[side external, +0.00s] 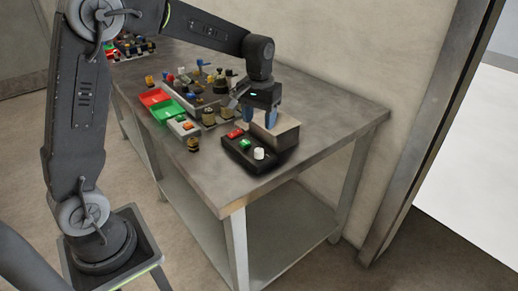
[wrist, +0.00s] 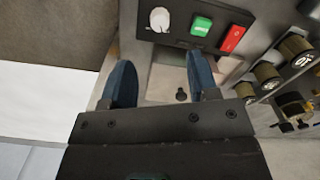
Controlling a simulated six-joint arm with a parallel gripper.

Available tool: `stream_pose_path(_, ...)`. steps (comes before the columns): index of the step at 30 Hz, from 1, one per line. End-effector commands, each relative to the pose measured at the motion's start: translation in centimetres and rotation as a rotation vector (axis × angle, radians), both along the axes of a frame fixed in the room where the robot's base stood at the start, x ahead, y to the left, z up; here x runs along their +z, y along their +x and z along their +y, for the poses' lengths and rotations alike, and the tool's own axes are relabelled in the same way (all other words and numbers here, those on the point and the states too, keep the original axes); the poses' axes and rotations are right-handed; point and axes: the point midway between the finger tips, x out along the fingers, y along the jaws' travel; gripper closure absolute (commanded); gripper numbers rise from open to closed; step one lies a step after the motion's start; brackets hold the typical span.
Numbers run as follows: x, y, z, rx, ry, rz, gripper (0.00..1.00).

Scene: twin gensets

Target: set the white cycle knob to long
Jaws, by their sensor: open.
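The white cycle knob (wrist: 160,19) sits on a dark control panel, beside a green button (wrist: 201,26) and a red switch (wrist: 233,38). In the side external view the knob (side external: 259,153) is at the right end of the black panel (side external: 238,157), near the table's front edge. My gripper (side external: 272,117) is above the beige box behind the panel. In the wrist view its two blue fingers (wrist: 160,82) are apart with nothing held between them, and the knob is beyond them, not touched. The knob's markings are too small to read.
A beige box (side external: 275,132) stands right behind the panel, under my gripper. The table (side external: 335,112) is clear on the right.

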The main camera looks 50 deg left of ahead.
Motion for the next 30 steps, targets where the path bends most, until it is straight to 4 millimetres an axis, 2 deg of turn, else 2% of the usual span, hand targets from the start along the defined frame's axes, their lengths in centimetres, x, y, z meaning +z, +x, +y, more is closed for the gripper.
stream_pose_path(3, -2.7, -0.1, 0.0, -0.001, -0.001, 0.006, 0.45)
stream_pose_path(9, -6.6, -0.1, 0.0, -0.001, -0.001, 0.004, 0.45)
stream_pose_path(15, -9.1, 0.0, 0.0, -0.001, 0.001, 0.001, 0.45)
stream_pose_path(20, -10.0, 0.0, 0.0, -0.001, 0.000, -0.001, 0.45)
stream_pose_path(28, -10.0, 0.0, 0.0, -0.001, 0.000, -0.001, 0.45)
stream_pose_path(30, -10.0, 0.0, 0.0, -0.001, 0.000, -0.001, 0.52)
